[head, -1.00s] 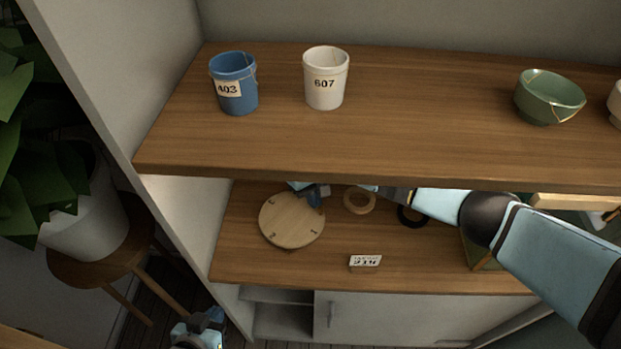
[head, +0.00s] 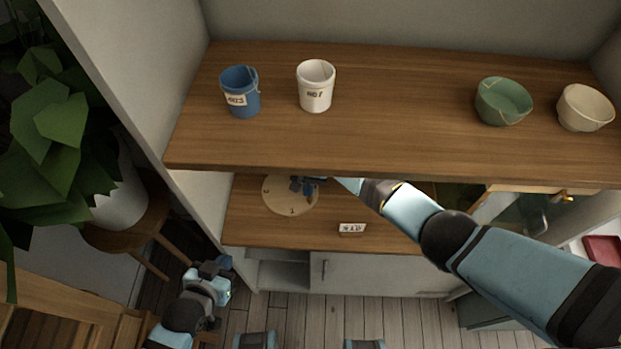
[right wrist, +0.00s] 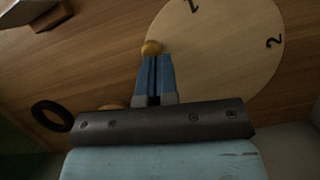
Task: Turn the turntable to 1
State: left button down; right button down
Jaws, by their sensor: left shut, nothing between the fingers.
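The turntable (head: 290,203) is a round pale wooden disc on the lower shelf, below the upper board. A dark 1 shows near its front edge and a 2 at its left. It also fills the upper right of the right wrist view (right wrist: 215,60). My right gripper (head: 308,184) is at the disc's back right. In the right wrist view its blue fingers are close together, with a small round wooden knob (right wrist: 151,47) at their tips, by the disc's edge. My left gripper (head: 222,265) is shut and empty, low in front of the shelf.
The upper board carries a blue cup (head: 243,96), a white cup (head: 315,88), a green bowl (head: 503,103) and a cream bowl (head: 585,108). A small label (head: 352,228) stands on the lower shelf. A black ring (right wrist: 52,116) lies beside the disc. A plant (head: 60,130) stands left.

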jog(key=shift+s+m, duration=0.15)
jog(key=shift+m, duration=0.15)
jog(key=shift+p, duration=0.3)
